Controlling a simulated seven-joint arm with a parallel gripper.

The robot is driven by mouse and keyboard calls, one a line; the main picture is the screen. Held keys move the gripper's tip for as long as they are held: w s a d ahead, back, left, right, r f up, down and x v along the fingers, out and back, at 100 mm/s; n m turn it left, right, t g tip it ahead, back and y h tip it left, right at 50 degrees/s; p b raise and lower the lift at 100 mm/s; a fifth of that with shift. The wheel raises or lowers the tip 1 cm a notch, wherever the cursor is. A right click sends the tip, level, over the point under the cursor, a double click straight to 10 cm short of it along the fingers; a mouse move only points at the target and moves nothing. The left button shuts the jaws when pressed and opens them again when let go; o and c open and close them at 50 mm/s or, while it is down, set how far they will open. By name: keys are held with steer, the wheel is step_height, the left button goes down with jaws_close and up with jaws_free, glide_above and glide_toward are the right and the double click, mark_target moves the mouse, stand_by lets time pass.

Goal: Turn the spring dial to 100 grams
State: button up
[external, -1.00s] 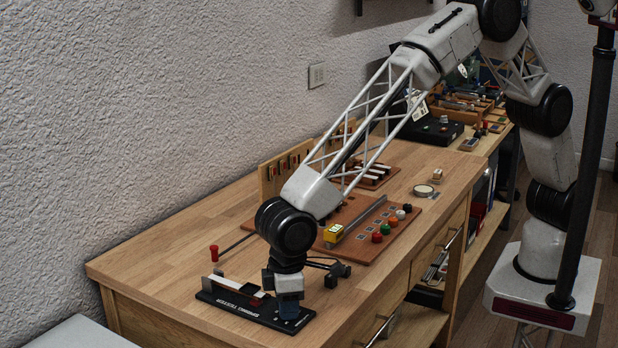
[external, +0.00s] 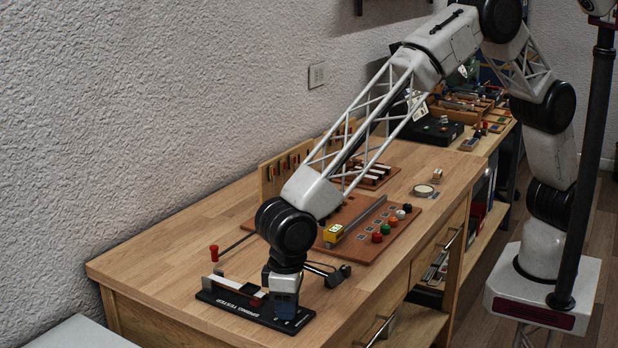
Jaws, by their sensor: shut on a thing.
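The spring tester (external: 235,304) is a black base with white lettering near the front left corner of the wooden bench. A light bar with a dark end stands along its back. My gripper (external: 284,312) points down over the right end of the tester. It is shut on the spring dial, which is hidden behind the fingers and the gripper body. The dial's marks and its setting cannot be read in this view.
A red-topped tool (external: 214,252) stands behind the tester. A brown board (external: 392,241) with coloured knobs and a long metal bar lies farther back. Bare bench top (external: 150,262) lies left of the tester, and the bench's front edge is close on the right.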

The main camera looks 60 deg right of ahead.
steer(key=o, duration=0.9)
steer(key=shift+r, duration=0.15)
steer(key=shift+r, duration=3.8)
